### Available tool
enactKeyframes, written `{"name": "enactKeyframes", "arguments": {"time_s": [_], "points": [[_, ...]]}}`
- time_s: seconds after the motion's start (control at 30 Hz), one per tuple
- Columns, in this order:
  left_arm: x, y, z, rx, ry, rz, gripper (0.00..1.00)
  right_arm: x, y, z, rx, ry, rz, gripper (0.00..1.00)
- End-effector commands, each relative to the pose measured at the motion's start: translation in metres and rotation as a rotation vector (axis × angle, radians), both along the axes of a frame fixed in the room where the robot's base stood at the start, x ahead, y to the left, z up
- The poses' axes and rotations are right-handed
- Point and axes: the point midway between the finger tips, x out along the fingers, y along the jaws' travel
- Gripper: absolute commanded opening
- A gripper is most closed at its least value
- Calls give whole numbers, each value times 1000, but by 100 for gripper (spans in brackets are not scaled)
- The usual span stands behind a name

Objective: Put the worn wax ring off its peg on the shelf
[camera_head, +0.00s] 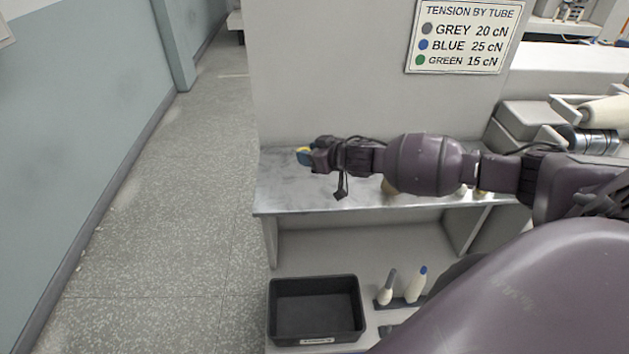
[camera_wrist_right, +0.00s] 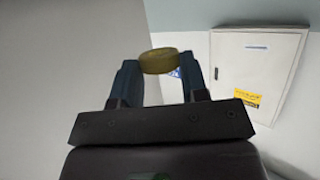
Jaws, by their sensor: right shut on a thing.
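My right gripper (camera_head: 304,156) reaches left across the view, over the left part of the grey metal shelf (camera_head: 285,192). In the right wrist view the yellow ring (camera_wrist_right: 158,61) sits between the two dark blue fingertips. How high it is above the shelf is hard to tell. I cannot make out a peg; my right arm covers much of the shelf. My left gripper is not in view.
Partly hidden yellowish things (camera_head: 389,187) stand on the shelf behind my arm. Below are a black bin (camera_head: 317,281) and yarn cones (camera_head: 416,285) on a lower surface. A tension sign (camera_head: 464,36) hangs on the panel behind. The wrist view shows a white wall cabinet (camera_wrist_right: 257,75).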

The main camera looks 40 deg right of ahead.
Motion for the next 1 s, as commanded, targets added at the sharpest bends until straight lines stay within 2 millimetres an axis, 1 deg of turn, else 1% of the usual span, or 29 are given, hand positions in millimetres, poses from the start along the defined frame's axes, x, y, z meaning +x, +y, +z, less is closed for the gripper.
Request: {"name": "enactKeyframes", "arguments": {"time_s": [0.03, 0.1, 0.23, 0.3, 0.53, 0.8, 1.0], "points": [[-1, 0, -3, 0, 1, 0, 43, 0, 0, -14, 1, 2, -2, 19], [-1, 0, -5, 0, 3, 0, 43, -1, 0, -28, 2, 3, -2, 19], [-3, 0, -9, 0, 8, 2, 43, 0, 0, -49, 2, 1, -1, 19], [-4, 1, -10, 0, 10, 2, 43, 0, 0, -56, 1, 0, -1, 19], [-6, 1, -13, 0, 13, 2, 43, 0, 0, -67, 1, 0, 0, 19], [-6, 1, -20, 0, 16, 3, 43, 0, 0, -103, 1, 2, -2, 19], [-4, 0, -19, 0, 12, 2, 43, 0, 0, -104, -1, 0, 0, 19]]}}
